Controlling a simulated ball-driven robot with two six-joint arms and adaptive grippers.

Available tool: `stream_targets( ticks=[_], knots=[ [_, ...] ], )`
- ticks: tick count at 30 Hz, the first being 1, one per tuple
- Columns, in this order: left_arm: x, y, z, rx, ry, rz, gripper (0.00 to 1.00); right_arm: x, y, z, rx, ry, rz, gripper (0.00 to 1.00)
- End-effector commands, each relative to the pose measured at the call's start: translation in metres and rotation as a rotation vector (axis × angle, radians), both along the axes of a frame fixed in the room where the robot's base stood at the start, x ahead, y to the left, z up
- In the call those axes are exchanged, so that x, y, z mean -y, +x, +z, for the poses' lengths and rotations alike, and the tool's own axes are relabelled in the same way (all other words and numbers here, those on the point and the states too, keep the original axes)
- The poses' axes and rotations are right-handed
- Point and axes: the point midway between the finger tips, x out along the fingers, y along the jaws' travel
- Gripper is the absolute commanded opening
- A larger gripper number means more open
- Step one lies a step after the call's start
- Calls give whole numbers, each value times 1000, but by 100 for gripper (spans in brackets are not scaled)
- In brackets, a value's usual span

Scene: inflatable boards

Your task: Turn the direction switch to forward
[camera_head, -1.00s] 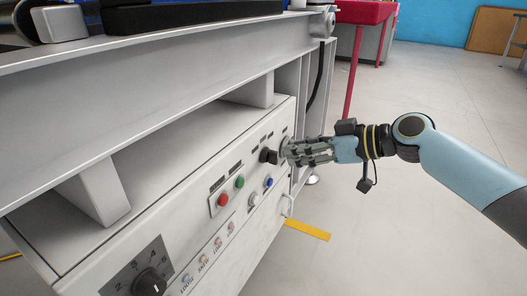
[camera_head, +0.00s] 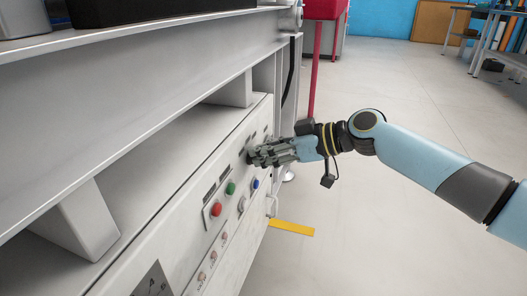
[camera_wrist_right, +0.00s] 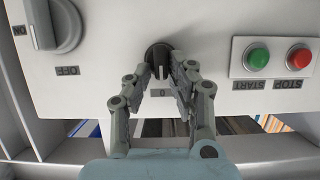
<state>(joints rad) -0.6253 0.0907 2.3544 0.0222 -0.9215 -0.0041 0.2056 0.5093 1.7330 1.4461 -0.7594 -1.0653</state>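A small black rotary switch (camera_wrist_right: 160,56) is on the light grey control panel (camera_wrist_right: 110,60), with a "0" label beside it in the right wrist view. It looks like the direction switch; its forward and reverse labels cannot be read. Its pointer lies along the line toward the "0". My right gripper (camera_wrist_right: 161,72) has its fingers apart, one on each side of the switch, close to the panel. Whether they touch the knob cannot be told. In the head view my right gripper (camera_head: 254,156) hides most of the switch. My left gripper is not in view.
A green button (camera_wrist_right: 258,56) and a red button (camera_wrist_right: 299,57) sit beside the switch. A large grey ON/OFF switch (camera_wrist_right: 56,25) is on its other side. A grey machine beam (camera_head: 150,75) overhangs the panel. Open floor (camera_head: 390,230) lies to the right.

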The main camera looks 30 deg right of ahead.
Motion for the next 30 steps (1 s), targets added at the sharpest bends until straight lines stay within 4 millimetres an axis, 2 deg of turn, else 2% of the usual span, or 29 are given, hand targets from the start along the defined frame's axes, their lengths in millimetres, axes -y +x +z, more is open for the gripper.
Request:
stream_targets(
  ticks=[1,3,19,30],
  knots=[
    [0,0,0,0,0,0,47,-1,-1,0,-2,3,3,7],
    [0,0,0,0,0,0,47,-1,-1,0,-3,3,4,0],
    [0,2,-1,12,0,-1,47,-1,0,-1,-27,32,3,0],
    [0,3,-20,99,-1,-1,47,3,4,-3,-191,216,3,0]
  ],
)
